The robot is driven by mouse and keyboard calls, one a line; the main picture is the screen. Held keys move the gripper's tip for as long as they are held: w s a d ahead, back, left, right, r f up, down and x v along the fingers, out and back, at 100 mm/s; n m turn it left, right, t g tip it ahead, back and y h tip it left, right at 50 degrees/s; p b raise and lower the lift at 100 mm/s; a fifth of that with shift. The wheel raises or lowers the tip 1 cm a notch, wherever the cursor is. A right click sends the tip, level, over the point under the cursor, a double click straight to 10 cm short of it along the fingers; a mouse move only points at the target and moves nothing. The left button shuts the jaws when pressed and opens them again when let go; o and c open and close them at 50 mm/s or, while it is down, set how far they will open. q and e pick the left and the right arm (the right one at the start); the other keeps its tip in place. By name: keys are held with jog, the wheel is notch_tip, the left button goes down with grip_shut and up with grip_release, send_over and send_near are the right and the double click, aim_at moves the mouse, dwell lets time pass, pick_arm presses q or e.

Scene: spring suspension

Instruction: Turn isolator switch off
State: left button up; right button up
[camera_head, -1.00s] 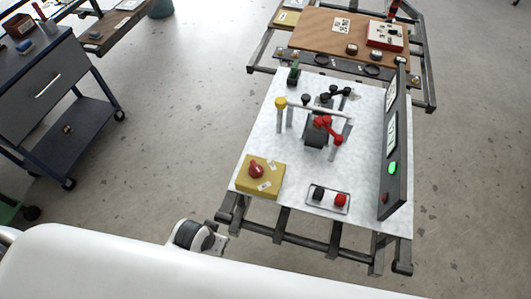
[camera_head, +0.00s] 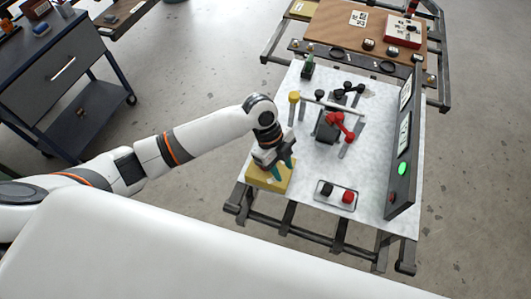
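The isolator switch is a yellow box (camera_head: 269,184) on the front left corner of the white table. Its red knob is hidden behind my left gripper. My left gripper (camera_head: 282,171) reaches in from the left and points down over the box. My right gripper is not in view.
On the white table (camera_head: 375,175) are a small tray with black and red buttons (camera_head: 337,194), a red-handled valve assembly (camera_head: 334,122) and an upright panel with a green light (camera_head: 402,168). A brown bench (camera_head: 390,25) stands behind; a dark cabinet (camera_head: 60,65) stands left.

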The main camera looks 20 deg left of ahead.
pick_arm(q)
jog(key=w+a+r+m+g+y, duration=0.1)
jog(key=w+a+r+m+g, duration=0.1)
jog(key=w+a+r+m, duration=0.45)
jog(key=shift+n, duration=0.75)
jog(key=x, duration=0.3)
jog(key=a+p+x, duration=0.1)
jog(key=x, duration=0.2)
jog(key=a+x, duration=0.1)
jog(key=x, duration=0.3)
jog(key=shift+w+f, duration=0.1)
jog(key=shift+f, duration=0.2)
grip_shut()
